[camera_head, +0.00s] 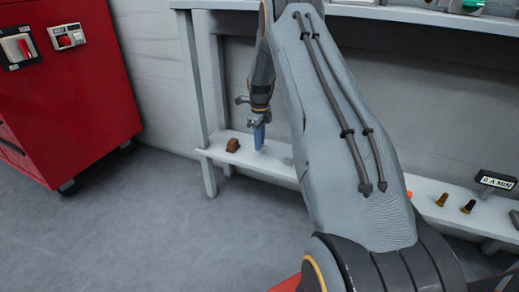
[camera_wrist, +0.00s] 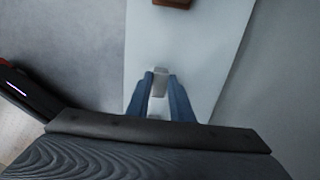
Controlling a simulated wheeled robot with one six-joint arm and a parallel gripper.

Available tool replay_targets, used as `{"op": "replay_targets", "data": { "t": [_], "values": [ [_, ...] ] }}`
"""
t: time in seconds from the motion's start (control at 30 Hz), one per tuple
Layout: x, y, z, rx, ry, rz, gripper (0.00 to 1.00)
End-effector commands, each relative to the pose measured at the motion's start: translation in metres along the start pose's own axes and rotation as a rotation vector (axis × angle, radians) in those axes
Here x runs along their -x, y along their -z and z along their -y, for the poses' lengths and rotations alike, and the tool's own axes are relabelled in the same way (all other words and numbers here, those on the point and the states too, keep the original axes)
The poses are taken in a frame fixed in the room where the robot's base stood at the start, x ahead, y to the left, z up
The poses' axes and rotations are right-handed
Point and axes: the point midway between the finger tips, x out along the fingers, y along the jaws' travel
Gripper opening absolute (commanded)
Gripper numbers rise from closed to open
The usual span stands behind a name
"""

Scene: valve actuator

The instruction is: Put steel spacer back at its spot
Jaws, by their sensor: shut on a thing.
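My gripper (camera_head: 260,143) reaches down over the left end of the low white shelf (camera_head: 278,164). Its blue fingers also show in the wrist view (camera_wrist: 160,76), pointing at the pale shelf surface. They are shut on a small light grey piece (camera_wrist: 159,84), which looks like the steel spacer. The piece sits between the fingertips, partly covered by them. In the head view the spacer is too small to make out clearly. I cannot tell whether it touches the shelf.
A brown block (camera_head: 233,145) lies on the shelf left of my gripper; it shows at the top of the wrist view (camera_wrist: 173,3). Several small brass and dark pieces (camera_head: 442,199) and a label sign (camera_head: 496,180) stand at right. A red cabinet (camera_head: 70,95) stands left.

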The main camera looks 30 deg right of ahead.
Motion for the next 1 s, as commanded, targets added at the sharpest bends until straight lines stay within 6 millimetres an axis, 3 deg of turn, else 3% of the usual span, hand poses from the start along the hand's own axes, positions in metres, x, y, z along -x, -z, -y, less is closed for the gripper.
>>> {"op": "replay_targets", "data": {
  "t": [0.03,0.17,0.53,0.57,0.67,1.0],
  "values": [
    [-0.012,0.000,0.000,-0.001,-0.002,-0.001,0.00],
    [-0.027,0.001,0.001,-0.002,0.000,0.000,0.00],
    [-0.029,0.002,0.002,-0.003,0.000,0.000,0.00],
    [-0.030,0.002,0.002,-0.003,0.000,0.000,0.22],
    [-0.029,0.002,0.002,-0.003,0.000,0.000,0.39],
    [-0.027,0.002,0.002,-0.003,0.000,0.000,0.39]
  ]
}}
